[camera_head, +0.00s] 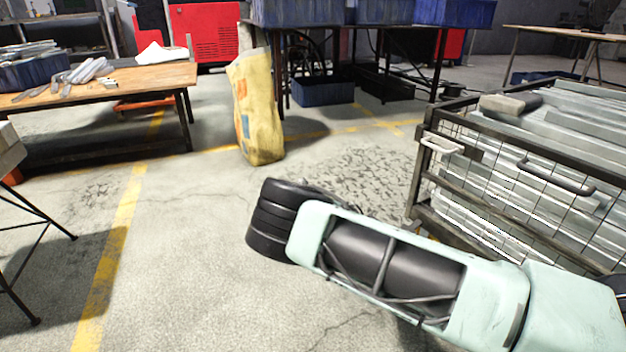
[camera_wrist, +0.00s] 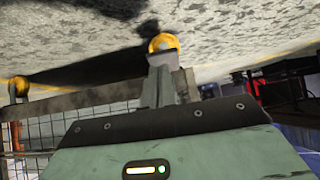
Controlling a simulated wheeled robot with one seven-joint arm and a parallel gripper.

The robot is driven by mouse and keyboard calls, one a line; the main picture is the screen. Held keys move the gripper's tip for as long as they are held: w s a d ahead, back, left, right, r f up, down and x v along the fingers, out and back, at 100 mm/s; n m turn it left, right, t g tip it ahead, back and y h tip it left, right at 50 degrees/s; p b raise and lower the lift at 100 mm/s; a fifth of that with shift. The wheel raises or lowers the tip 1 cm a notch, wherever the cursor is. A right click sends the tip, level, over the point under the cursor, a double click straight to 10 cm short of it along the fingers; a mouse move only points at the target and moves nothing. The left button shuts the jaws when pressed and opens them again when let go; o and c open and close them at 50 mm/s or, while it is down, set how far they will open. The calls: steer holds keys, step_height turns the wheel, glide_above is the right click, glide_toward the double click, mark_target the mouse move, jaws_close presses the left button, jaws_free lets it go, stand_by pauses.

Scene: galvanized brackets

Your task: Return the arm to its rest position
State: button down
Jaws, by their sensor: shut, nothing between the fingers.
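My arm (camera_head: 390,270) shows in the head view as a pale green link with dark covers and a black joint (camera_head: 275,218). It stretches from the lower right corner toward the middle, in front of the mesh cage. My gripper does not show in the head view. In the wrist view, the pale green housing with a lit indicator fills the bottom. The grey fingers of my gripper (camera_wrist: 168,82) stand beyond its dark plate, close together, shut and empty. The floor is at the top of this view.
A mesh cage (camera_head: 428,185) with grey metal lengths stands close right of my arm. A yellow sack (camera_head: 258,105) stands mid-floor. A wooden table (camera_head: 150,78) with metal parts is at left. Blue bins (camera_head: 385,12) are at the back. Floor left of my arm is clear.

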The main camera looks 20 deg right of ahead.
steer(key=shift+r, duration=0.1)
steer(key=s+a+r+n+g+y+p, duration=0.2)
steer(key=s+a+r+n+y+p, duration=0.25)
steer(key=s+a+r, duration=0.6)
steer(key=s+a+r+n+g+y+p, duration=0.2)
steer(key=s+a+r+n+y+p, duration=0.25)
steer(key=s+a+r, duration=0.65)
steer(key=s+a+r+n+t+y+p, duration=0.1)
steer(key=s+a+r+n+p, duration=0.15)
steer(key=s+r+n, duration=0.7)
steer(key=s+a+r+n+t+p, duration=0.1)
steer(key=s+a+r+n+p, duration=0.15)
steer(key=s+r+n, duration=0.7)
step_height(320, 180, up, 41)
steer(key=w+a+m+p, duration=0.1)
steer(key=m+p, duration=0.4)
steer(key=p, duration=3.2)
steer(key=shift+w+f, duration=0.15)
steer(key=shift+w, duration=0.7)
